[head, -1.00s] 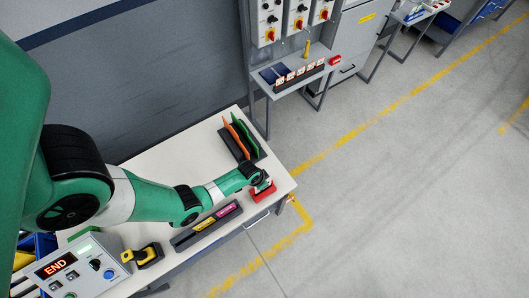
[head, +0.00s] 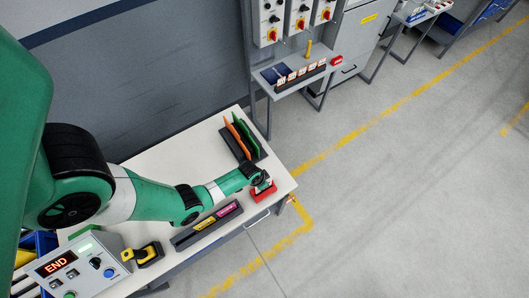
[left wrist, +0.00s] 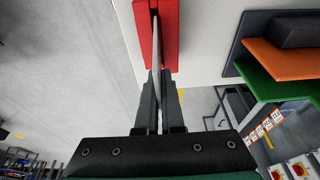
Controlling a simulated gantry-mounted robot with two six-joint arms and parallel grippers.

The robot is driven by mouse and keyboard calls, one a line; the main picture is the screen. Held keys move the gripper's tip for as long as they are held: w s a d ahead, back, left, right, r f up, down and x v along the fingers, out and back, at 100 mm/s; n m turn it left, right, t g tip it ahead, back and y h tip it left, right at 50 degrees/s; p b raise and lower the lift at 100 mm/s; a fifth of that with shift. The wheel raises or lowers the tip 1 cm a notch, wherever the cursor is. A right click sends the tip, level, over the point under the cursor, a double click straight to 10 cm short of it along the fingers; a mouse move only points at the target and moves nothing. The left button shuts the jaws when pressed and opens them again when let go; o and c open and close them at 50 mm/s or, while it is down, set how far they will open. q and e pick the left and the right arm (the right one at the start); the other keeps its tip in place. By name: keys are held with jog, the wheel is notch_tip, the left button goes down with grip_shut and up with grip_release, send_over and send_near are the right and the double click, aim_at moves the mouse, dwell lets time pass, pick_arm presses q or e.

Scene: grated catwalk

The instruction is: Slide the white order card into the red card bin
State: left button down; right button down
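The red card bin (head: 264,193) stands at the right end of the near table. In the left wrist view the bin (left wrist: 169,30) is at the top centre. The white order card (left wrist: 157,48) is seen nearly edge-on, its far end at the bin's slot and its near end between the fingers of my left gripper (left wrist: 160,88). The fingers lie close on both sides of the card; whether they press on it is not clear. In the head view my left gripper (head: 260,179) is right above the bin, with a little of the card visible below it. My right gripper is out of view.
A dark rack with an orange and a green folder (head: 241,138) stands behind the bin. A dark tray with yellow and pink items (head: 207,226) lies in front. A control box reading END (head: 75,268) and a yellow-black tool (head: 149,255) are at the left.

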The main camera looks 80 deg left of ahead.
pick_arm(q)
jog(key=shift+f+b, duration=1.75)
jog(key=shift+f, duration=0.25)
jog(key=c, duration=0.6)
grip_release()
